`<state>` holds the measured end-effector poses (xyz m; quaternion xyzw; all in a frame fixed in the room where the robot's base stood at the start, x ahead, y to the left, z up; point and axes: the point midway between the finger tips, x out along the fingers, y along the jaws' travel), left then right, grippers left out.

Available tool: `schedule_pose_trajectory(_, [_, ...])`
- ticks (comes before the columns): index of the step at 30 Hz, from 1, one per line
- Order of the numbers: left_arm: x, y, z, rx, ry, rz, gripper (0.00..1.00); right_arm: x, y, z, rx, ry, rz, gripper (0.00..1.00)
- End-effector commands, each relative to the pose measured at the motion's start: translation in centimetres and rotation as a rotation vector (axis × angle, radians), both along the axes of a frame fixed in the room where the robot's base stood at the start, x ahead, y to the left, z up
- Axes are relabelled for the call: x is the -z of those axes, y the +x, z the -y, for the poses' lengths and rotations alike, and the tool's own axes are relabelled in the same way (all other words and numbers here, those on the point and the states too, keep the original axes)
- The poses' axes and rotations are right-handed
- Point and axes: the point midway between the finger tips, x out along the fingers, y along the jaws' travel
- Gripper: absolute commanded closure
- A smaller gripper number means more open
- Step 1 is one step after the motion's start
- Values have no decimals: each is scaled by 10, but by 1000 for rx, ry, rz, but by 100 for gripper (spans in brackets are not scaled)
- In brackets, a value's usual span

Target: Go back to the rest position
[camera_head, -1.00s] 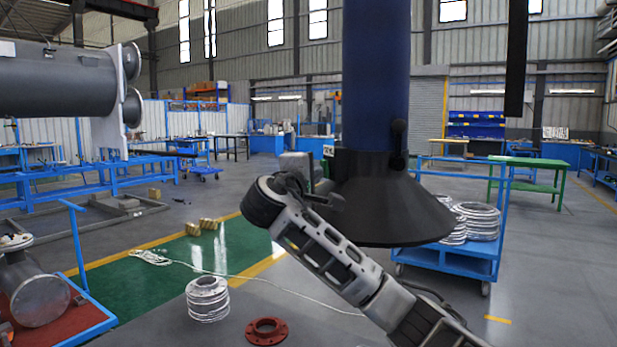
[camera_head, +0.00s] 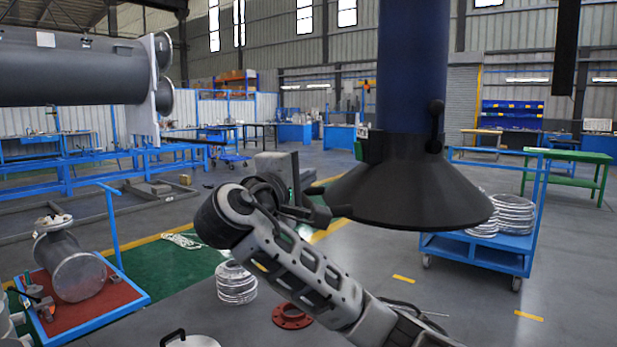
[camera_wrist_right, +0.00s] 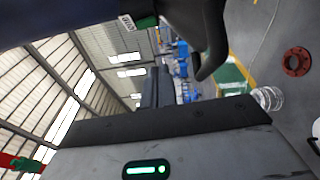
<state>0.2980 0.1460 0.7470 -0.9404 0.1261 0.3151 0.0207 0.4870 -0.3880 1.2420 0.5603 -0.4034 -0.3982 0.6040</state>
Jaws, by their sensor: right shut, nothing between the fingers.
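My right arm comes in from the lower right of the head view. Its wrist bends back toward the right, and my right gripper (camera_head: 336,203) is shut and empty. It shows dark against the black cone of the extraction hood (camera_head: 410,190); whether it touches the cone I cannot tell. The hood hangs from a thick blue tube (camera_head: 415,65). The wrist camera view shows a green-and-white label (camera_wrist_right: 140,22) at the top. My left gripper is not in view.
A grey flanged shell (camera_head: 75,75) is at upper left. A red tray (camera_head: 85,310) holding a flanged pipe piece (camera_head: 75,268) stands lower left. A blue cart (camera_head: 480,252) carries wire coils. A red flange ring (camera_head: 291,316) and a coil stack (camera_head: 236,283) lie below the arm.

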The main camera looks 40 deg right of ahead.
Motion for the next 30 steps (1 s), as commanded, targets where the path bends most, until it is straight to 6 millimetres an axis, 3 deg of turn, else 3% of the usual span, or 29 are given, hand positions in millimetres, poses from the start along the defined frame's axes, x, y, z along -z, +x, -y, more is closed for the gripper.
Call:
schedule_pose_trajectory(12, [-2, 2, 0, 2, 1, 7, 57, 1, 1, 0, -2, 1, -1, 100])
schedule_pose_trajectory(16, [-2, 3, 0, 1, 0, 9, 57, 21, 12, -6, -59, 7, -27, 100])
schedule_pose_trajectory(20, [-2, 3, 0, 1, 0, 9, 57, 83, 38, -27, -228, 52, -85, 100])
schedule_pose_trajectory(24, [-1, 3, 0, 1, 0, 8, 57, 179, 55, -65, -464, 191, -137, 100])
schedule_pose_trajectory(27, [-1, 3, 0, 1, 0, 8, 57, 247, 51, -95, -607, 336, -156, 100])
schedule_pose_trajectory(30, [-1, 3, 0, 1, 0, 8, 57, 312, 33, -127, -722, 521, -155, 100])
